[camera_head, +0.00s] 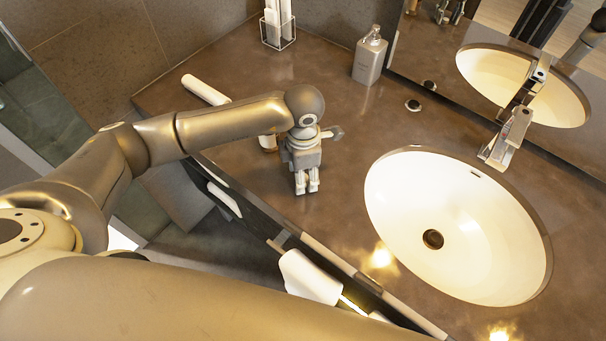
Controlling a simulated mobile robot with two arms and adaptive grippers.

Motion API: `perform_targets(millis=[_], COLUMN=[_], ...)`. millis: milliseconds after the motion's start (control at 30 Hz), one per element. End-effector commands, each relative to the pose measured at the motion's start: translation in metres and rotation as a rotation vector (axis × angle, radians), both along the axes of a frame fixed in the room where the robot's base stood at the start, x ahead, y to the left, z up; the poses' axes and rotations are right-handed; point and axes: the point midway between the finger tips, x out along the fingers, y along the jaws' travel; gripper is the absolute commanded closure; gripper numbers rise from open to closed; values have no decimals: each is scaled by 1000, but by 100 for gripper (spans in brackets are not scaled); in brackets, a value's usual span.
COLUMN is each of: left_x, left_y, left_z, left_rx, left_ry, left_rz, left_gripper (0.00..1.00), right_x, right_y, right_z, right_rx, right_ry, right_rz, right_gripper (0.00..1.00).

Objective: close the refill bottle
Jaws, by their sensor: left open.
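A white cylinder (205,90), perhaps the refill bottle, stands or lies near the far left edge of the brown counter; my left arm hides part of the view beside it. A small pale piece (267,143) shows just below my arm, and I cannot tell whether it belongs to the same thing. My left gripper (307,189) is open and points down over the counter, left of the basin, with nothing visible between its fingers. A small dark round piece with a pale rim (413,105), possibly a cap, lies near the mirror. My right gripper is out of view.
A grey pump dispenser (369,58) stands by the mirror. A wire holder (278,32) with white items is at the back. The white oval basin (455,225) and its tap (507,138) fill the right. White cloth-like rolls (309,277) sit below the front edge. The counter's middle is clear.

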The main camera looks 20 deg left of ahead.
Motion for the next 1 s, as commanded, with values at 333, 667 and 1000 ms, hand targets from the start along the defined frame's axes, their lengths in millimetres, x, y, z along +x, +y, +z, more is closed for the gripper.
perform_targets(millis=[333,667,1000], left_x=[0,0,1], left_y=[0,0,0], left_z=[0,0,6], left_rx=[0,0,-2], left_ry=[0,0,-1], left_rz=[0,0,0], left_gripper=[65,86,86], right_x=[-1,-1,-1], right_y=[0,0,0], right_z=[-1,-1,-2], right_rx=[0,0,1], right_ry=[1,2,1], right_rz=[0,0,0], right_gripper=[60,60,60])
